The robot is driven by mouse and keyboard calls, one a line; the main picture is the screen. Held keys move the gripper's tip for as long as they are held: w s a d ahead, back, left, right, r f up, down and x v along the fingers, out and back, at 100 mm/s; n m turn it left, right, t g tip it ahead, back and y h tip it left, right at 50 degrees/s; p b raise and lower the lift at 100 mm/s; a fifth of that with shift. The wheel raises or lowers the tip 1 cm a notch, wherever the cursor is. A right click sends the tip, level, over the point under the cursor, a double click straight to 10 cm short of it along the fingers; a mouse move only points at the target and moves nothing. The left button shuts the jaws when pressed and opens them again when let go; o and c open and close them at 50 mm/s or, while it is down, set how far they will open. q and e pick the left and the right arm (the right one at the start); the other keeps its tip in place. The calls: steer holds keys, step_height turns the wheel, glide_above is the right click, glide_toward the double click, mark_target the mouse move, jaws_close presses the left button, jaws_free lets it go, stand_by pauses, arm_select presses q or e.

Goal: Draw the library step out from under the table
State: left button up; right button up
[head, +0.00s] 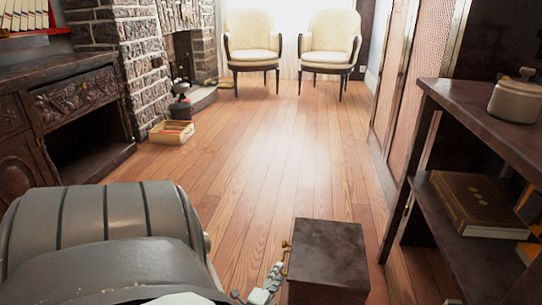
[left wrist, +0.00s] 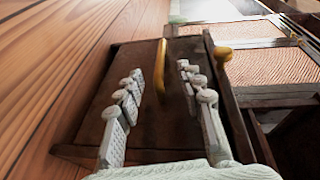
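The library step (head: 328,250) is a dark brown box with a flat top at the bottom centre of the head view. It stands on the floor just left of the dark table (head: 490,105), its top clear of the tabletop. A brass handle (head: 286,246) shows on its left side. My left gripper (head: 272,279) is beside that side. In the left wrist view, the open fingers (left wrist: 160,76) lie either side of the brass handle (left wrist: 160,68), with gaps visible on both sides. The step's lower part is cut off in the head view. My right gripper is out of view.
A lidded pot (head: 515,100) stands on the table and a brown book (head: 478,203) lies on its shelf. Open wooden floor (head: 270,130) stretches ahead to two cream chairs (head: 252,40). A small crate (head: 171,133) sits by the fireplace, near a dark cabinet (head: 75,95).

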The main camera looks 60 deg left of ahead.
arm_select(q)
steer(key=v, duration=0.5)
steer(key=shift+s, duration=0.15)
stand_by(0.4)
